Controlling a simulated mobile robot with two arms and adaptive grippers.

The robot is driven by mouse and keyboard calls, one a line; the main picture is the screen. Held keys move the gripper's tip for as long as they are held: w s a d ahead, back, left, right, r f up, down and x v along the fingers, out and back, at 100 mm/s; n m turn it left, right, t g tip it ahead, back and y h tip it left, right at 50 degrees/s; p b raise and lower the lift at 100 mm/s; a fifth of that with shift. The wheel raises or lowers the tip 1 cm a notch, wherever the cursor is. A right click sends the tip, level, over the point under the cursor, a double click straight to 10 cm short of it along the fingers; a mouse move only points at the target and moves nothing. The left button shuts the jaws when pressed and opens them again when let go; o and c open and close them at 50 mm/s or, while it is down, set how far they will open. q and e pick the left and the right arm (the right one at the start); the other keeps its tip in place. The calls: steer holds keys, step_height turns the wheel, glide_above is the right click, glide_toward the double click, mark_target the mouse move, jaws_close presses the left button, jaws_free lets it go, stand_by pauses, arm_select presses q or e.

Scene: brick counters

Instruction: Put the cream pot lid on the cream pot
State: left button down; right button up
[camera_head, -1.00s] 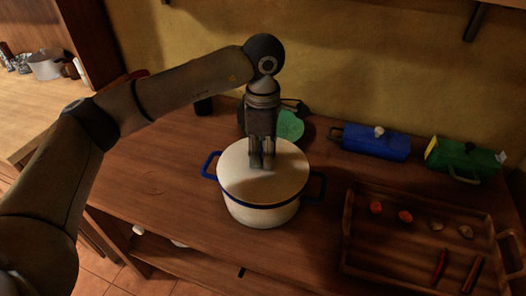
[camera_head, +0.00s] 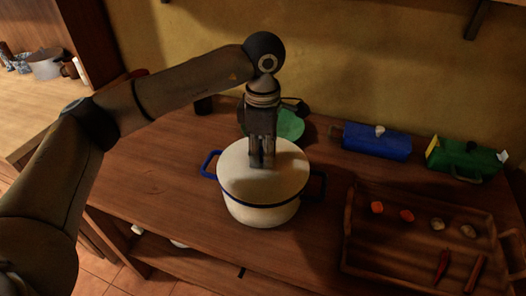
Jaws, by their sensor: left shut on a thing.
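The cream pot (camera_head: 258,212) stands upright on the wooden counter, with a blue handle at its left and a darker one at its right. The cream pot lid (camera_head: 285,176) lies over the pot's opening and looks level, with a blue rim line under its edge. My left gripper (camera_head: 262,165) points straight down at the middle of the lid and is shut on the lid's knob, which its fingers hide. My right gripper is not in view.
A wooden tray (camera_head: 350,225) with vegetables and other small items is right of the pot. A blue box (camera_head: 375,145), a green box (camera_head: 464,157) and a green round thing (camera_head: 291,124) stand along the wall. The counter left of the pot is clear.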

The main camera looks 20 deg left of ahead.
arm_select(q)
steer(key=shift+f+b, duration=0.4)
steer(key=shift+b, duration=0.25)
stand_by(1.2)
steer(key=c, duration=1.1)
jaws_free()
steer(key=o, duration=0.5)
steer(key=shift+r, duration=0.15)
steer(key=shift+r+p, duration=1.95)
steer(key=shift+r, duration=1.45)
